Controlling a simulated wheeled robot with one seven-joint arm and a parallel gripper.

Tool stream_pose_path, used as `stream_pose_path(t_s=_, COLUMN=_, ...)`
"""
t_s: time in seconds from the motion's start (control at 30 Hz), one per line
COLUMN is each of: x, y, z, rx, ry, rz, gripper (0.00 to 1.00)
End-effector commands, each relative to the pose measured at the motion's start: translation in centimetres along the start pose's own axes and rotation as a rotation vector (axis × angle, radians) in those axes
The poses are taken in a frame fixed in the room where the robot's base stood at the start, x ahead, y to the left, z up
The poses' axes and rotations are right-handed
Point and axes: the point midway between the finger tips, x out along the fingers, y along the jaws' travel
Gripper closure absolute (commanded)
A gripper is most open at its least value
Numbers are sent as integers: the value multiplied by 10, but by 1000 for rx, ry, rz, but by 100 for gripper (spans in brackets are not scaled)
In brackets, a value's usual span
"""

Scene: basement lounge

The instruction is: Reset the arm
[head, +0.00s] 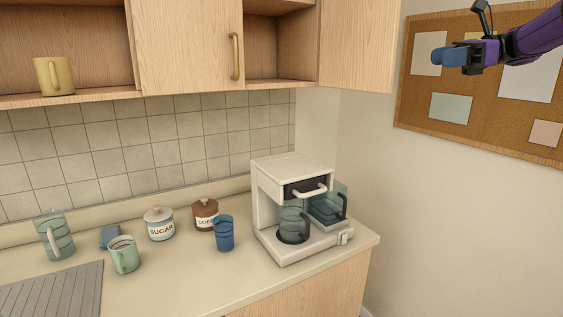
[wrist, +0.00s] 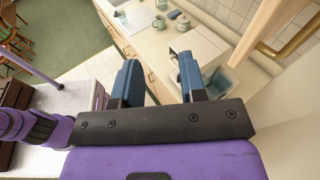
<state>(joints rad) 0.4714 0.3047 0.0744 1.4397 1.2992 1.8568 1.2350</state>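My gripper (head: 447,57) is raised at the upper right of the head view, in front of the cork board and well above the counter. In the wrist view, the two blue fingers of my gripper (wrist: 158,66) stand apart with a clear gap and nothing between them. My purple arm reaches in from the right edge of the head view. The gripper is apart from the cabinets and the counter objects.
A coffee maker (head: 274,192) with a glass carafe (head: 292,224) stands at the counter's right end. A blue cup (head: 224,234), sugar jar (head: 159,224), coffee jar (head: 205,214), green mug (head: 124,256) and pitcher (head: 54,236) stand left of it. A cabinet door (head: 360,45) is open.

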Motion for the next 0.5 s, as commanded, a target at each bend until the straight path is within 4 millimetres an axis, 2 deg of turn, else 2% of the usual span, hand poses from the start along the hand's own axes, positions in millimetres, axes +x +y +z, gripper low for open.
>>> stream_pose_path(t_s=0.17, x=31, y=29, z=2, rx=-80, ry=125, rz=4, gripper=62)
stream_pose_path(t_s=0.27, x=52, y=54, z=-1, rx=-152, ry=230, rz=16, gripper=62)
stream_pose_path(t_s=0.5, x=92, y=132, z=-21, rx=-401, ry=523, rz=92, gripper=62)
